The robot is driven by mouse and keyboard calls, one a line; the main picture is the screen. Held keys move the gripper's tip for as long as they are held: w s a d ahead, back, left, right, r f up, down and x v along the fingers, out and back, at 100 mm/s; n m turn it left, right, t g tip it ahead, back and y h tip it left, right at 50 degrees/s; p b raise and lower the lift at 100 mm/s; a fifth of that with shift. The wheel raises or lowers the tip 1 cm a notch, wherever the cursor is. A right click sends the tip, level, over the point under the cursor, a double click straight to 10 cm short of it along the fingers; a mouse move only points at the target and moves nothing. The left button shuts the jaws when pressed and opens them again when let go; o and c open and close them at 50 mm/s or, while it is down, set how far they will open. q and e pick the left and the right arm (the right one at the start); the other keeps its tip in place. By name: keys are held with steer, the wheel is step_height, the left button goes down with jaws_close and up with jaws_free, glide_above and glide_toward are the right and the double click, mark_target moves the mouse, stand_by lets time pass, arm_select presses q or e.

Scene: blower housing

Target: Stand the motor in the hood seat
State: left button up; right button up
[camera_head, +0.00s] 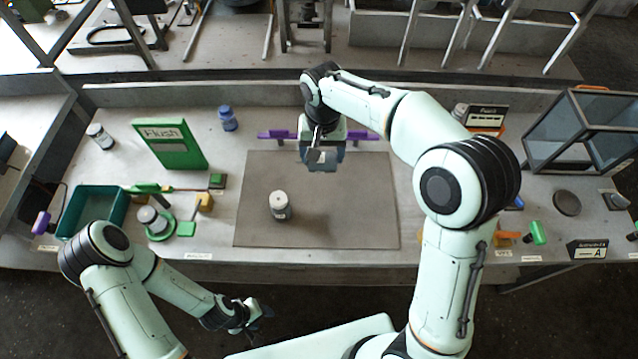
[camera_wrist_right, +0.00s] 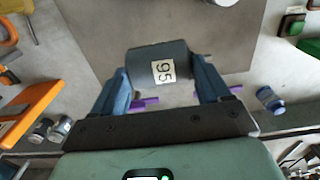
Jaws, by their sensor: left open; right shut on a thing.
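A dark grey cylinder with a "95" label (camera_wrist_right: 168,72), which looks like the motor, lies sideways between the two blue fingers of my right gripper (camera_wrist_right: 160,80) in the right wrist view. A thin pin or shaft shows at its right end. In the head view my right gripper (camera_head: 322,158) is over the back edge of the grey mat (camera_head: 350,215), shut on the cylinder. My left gripper (camera_head: 258,318) is open and empty, in front of the bench edge. I cannot pick out the hood seat for sure.
A white-lidded jar (camera_head: 280,206) stands on the mat; the mat's right part is clear. Purple bars (camera_head: 276,135) flank the right gripper behind the mat. A green tray (camera_head: 92,211) and green stand (camera_head: 168,143) are left, a dark-framed clear box (camera_head: 585,130) right.

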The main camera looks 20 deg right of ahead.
step_height(320, 180, down, 14)
steer(key=shift+w+f+b, duration=0.1)
steer(key=shift+f+b, duration=0.15)
steer(key=shift+b, duration=0.15)
arm_select(q)
steer(key=shift+s+f, duration=0.55)
steer(key=shift+f, duration=0.2)
arm_select(e)
steer(key=shift+f, duration=0.2)
steer(key=o, duration=1.2)
steer(key=shift+o, duration=0.4)
arm_select(q)
steer(key=shift+s+f, duration=0.1)
steer(key=shift+s, duration=0.05)
